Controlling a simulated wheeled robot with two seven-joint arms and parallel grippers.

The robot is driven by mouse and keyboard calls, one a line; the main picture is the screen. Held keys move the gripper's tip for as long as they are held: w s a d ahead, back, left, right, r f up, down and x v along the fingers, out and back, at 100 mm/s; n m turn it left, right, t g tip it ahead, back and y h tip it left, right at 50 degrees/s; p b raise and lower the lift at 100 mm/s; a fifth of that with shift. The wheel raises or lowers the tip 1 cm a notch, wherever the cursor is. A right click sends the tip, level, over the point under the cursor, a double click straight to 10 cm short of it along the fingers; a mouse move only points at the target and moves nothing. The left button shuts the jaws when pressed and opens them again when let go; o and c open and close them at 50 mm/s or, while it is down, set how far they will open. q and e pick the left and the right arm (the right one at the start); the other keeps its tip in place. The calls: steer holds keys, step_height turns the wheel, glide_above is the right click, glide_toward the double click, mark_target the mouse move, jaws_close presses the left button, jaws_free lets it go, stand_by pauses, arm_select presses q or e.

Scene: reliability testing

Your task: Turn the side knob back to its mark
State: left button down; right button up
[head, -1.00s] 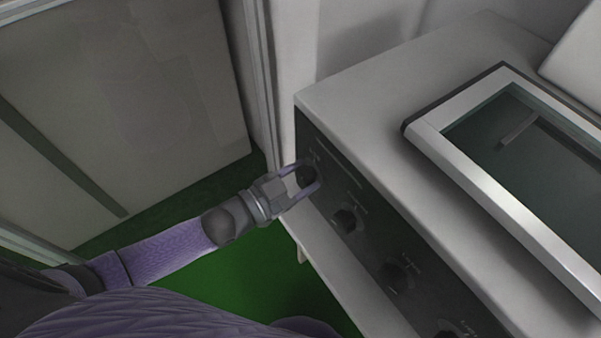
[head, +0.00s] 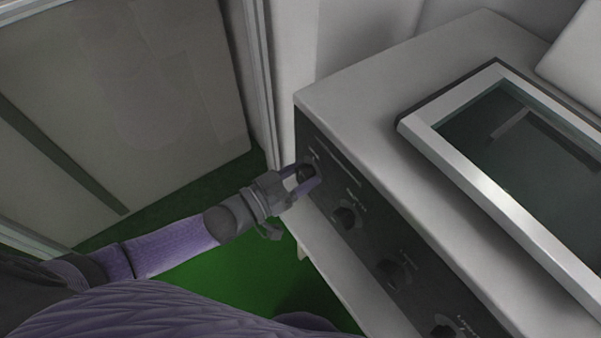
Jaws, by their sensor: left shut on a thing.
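The side knob (head: 306,173) is a round black knob at the far left end of the dark control panel (head: 335,172) on the side of a grey-white machine. My left gripper (head: 304,179) reaches in from the left and is shut on this knob, with a finger on either side of it. The gripper is rolled. The knob's mark is too small to make out, and the fingers partly cover the knob. My right gripper is not in the picture.
More black knobs sit along the panel, one (head: 345,217) close to my gripper and another (head: 393,273) farther down. A framed glass lid (head: 470,165) is on top of the machine. A pale ledge (head: 330,265) runs below the panel. Green floor (head: 235,275) is open beneath my arm.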

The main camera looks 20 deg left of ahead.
arm_select(q)
steer(key=shift+c, duration=0.5)
jaws_free()
steer(key=shift+s, duration=0.1)
steer(key=p+v, duration=0.1)
steer(key=v, duration=0.8)
steer(key=shift+s+a, duration=0.25)
steer(key=shift+a, duration=0.05)
